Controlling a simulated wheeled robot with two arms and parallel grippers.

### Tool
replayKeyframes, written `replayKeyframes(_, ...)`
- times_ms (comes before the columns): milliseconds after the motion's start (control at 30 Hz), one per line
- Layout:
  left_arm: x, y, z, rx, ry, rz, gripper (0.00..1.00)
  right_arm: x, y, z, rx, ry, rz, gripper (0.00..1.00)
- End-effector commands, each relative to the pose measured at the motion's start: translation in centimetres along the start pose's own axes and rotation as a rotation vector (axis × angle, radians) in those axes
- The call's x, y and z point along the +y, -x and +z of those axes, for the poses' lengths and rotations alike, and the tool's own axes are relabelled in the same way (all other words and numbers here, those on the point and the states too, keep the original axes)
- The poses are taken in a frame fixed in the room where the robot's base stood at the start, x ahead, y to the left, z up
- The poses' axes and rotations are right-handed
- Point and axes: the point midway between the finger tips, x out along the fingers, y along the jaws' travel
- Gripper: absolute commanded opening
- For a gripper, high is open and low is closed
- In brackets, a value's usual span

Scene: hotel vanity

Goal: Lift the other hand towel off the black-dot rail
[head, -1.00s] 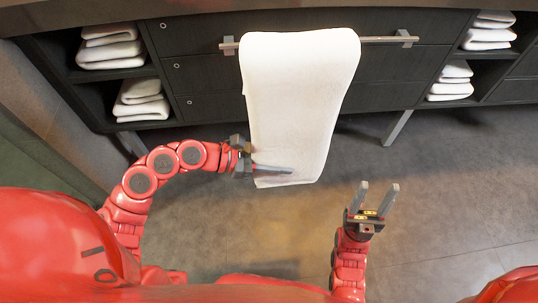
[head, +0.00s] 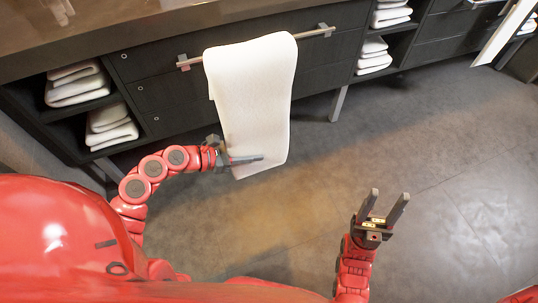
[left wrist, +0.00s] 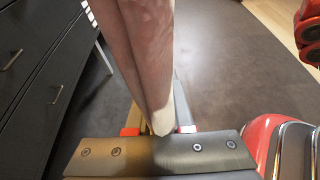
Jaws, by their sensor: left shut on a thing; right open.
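A white hand towel (head: 252,85) hangs draped over a metal rail (head: 313,34) on the dark drawer front in the head view. My left gripper (head: 245,158) is shut on its lower part, near the bottom hem. In the left wrist view the towel (left wrist: 148,50) runs down between the two fingers (left wrist: 160,122). A second white towel (head: 506,32) hangs at the far upper right, partly cut off by the frame edge, by another rail (head: 487,2). No black dot is visible on either rail. My right gripper (head: 389,195) is open and empty, above the floor.
Folded white towels fill shelves at left (head: 76,84) and at centre right (head: 374,54). The dark countertop (head: 130,28) runs above the drawers. A cabinet leg (head: 338,104) stands right of the hanging towel. The grey floor (head: 450,150) is clear.

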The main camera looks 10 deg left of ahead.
Motion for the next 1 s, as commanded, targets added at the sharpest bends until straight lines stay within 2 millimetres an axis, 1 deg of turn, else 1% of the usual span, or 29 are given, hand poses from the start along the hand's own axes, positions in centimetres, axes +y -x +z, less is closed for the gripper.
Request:
replayKeyframes(33, 0.2, 0.3, 0.2, 0.001, 0.005, 0.007, 0.0, 0.0, -0.5, -0.1, 0.0, 0.0, 0.0, 0.55)
replayKeyframes(167, 0.4, 0.7, 0.7, 0.002, 0.005, 0.01, 0.0, 0.1, -1.2, -0.2, 0.0, 0.0, 0.0, 0.55)
replayKeyframes(1000, 0.3, 3.9, 8.6, 0.002, 0.003, 0.008, 0.0, 0.5, -10.4, -1.8, 0.0, 0.0, 0.0, 0.55)
